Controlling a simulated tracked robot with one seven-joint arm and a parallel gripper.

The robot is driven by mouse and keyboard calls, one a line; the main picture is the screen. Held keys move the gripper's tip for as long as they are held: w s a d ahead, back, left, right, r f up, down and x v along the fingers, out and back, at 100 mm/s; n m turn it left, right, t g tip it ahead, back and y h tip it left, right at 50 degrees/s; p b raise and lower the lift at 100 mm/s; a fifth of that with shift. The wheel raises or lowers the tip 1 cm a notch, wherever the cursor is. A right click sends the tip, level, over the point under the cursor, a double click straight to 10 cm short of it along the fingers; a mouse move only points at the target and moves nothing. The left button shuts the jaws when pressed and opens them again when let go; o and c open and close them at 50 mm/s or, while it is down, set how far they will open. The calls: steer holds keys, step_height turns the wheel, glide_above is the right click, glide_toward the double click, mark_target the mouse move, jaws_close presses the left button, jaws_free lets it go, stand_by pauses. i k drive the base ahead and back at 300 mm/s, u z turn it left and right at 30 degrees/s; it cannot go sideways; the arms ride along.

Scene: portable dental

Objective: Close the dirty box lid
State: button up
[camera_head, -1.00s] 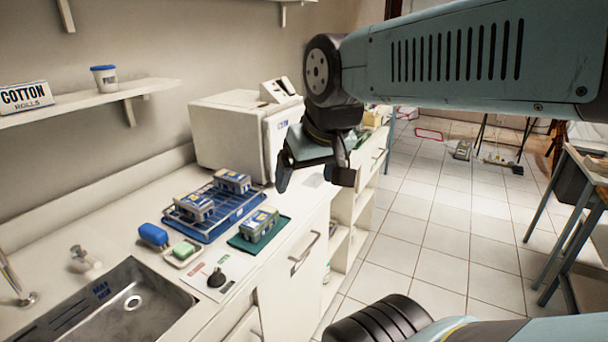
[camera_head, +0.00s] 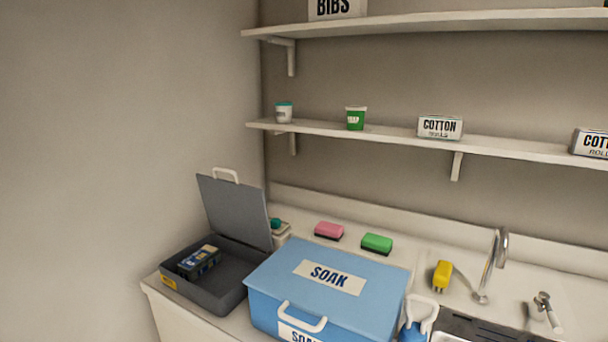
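A dark grey box (camera_head: 232,292) stands at the left end of the counter, with a yellow label on its front; I take it for the dirty box. Its grey lid (camera_head: 233,212) is hinged at the back and stands open, nearly upright, with a white handle (camera_head: 226,173) on its top edge. A small dark cassette with a blue and yellow label (camera_head: 199,262) lies inside the box. My gripper is outside the current view.
A closed blue SOAK box (camera_head: 376,285) stands right beside the grey box. Pink (camera_head: 328,230) and green (camera_head: 377,243) sponges, a yellow item (camera_head: 442,275), a tap (camera_head: 490,265) and a sink (camera_head: 470,330) are further right. Shelves hang above; a wall borders the left.

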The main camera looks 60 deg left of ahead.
mark_target(237, 210)
steer(key=z, duration=0.15)
steer(key=i, duration=0.15)
steer(key=u, duration=2.85)
steer(key=k, duration=0.9)
steer(key=u, duration=0.2)
steer(key=i, duration=0.9)
steer(key=z, duration=0.15)
